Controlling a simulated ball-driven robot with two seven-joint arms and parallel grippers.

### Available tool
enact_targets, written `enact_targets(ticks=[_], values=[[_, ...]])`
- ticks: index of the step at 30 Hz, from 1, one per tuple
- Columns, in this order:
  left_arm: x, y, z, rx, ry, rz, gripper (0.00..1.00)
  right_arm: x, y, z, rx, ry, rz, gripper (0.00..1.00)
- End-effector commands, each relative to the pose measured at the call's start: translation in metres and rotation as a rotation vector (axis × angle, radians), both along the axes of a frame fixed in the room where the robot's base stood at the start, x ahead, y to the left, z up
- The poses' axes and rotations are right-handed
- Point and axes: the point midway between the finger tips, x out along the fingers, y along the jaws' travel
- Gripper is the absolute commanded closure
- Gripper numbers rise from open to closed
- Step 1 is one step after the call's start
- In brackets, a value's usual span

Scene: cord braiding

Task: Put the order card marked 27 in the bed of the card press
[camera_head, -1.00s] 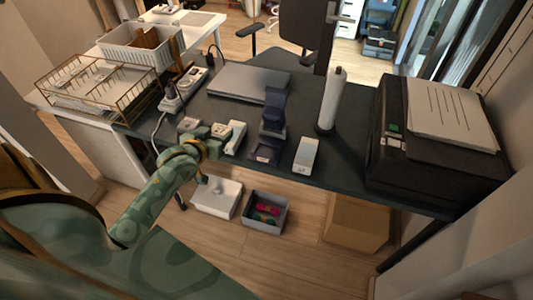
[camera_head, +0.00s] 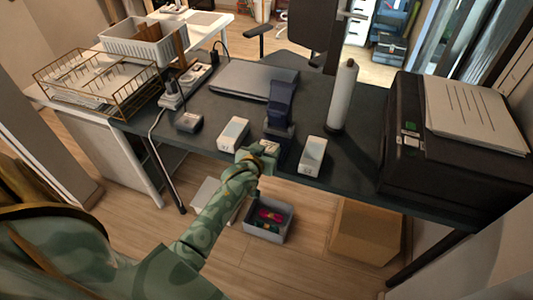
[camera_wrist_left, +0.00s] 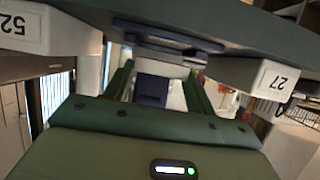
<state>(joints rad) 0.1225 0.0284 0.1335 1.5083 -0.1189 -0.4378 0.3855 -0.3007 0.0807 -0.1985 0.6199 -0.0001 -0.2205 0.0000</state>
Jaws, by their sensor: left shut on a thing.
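My left gripper (camera_head: 262,152) is at the front edge of the dark desk, in front of the dark blue card press (camera_head: 280,105). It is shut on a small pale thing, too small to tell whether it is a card. The gripper hides part of the press's low front. In the left wrist view, the green fingers (camera_wrist_left: 160,88) have a dark blue patch and a pale strip between them. A white box marked 27 (camera_wrist_left: 272,80) is to their right and one marked 52 (camera_wrist_left: 22,30) to their left. My right gripper is out of view.
White boxes stand left (camera_head: 233,133) and right (camera_head: 312,155) of the press. A white roll (camera_head: 343,97) and a black printer (camera_head: 440,150) are farther right. A closed laptop (camera_head: 253,82) lies behind. A grey bin (camera_head: 270,218) is on the floor.

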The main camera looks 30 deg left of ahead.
Motion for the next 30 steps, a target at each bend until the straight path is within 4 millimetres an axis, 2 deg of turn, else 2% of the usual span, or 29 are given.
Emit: enact_targets(ticks=[1,7,22,23,25,30], values=[[0.000,0.000,-0.005,0.000,-0.001,0.000,0.66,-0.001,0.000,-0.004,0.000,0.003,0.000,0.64],[0.001,0.000,-0.001,0.001,-0.004,-0.001,0.66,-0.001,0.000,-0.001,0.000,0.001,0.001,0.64],[0.000,0.000,-0.014,0.000,-0.003,-0.001,0.66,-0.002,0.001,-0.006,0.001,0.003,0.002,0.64],[0.000,0.000,-0.013,0.000,-0.003,-0.001,0.42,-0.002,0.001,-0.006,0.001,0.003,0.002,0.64],[0.000,0.000,-0.013,0.000,-0.003,-0.001,0.23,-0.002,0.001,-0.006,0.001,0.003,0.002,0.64],[0.000,0.000,-0.013,0.000,-0.003,-0.001,0.23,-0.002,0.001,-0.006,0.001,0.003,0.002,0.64]])
